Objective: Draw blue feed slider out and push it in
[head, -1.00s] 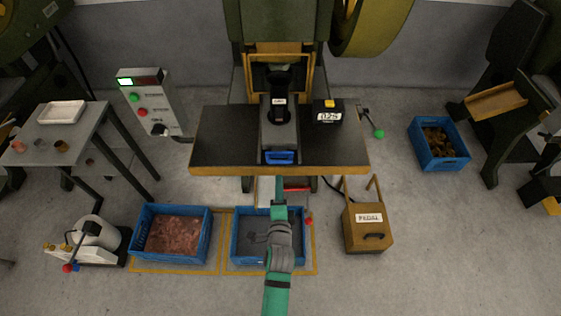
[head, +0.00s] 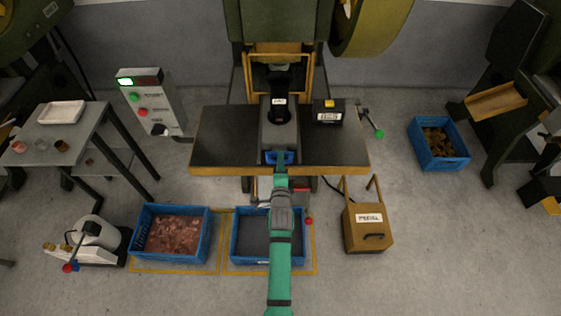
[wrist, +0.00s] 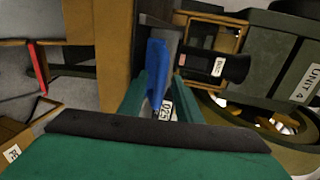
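The blue feed slider handle (head: 268,157) sits at the front end of the grey feed housing (head: 277,140) on the press table. My teal gripper (head: 280,158) reaches up from below to the table's front edge and covers the right part of the handle. In the wrist view the blue handle (wrist: 156,68) stands upright in the picture, between or just beyond the two teal fingers (wrist: 155,95). A gap shows between the fingers, so they look open. I cannot tell whether either finger touches the handle.
The dark press table (head: 225,140) has a yellow-brown front edge. A black box with a yellow top (head: 328,111) stands right of the housing. Blue crates (head: 207,240) and a pedal box (head: 368,228) stand on the floor below. The table's left half is clear.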

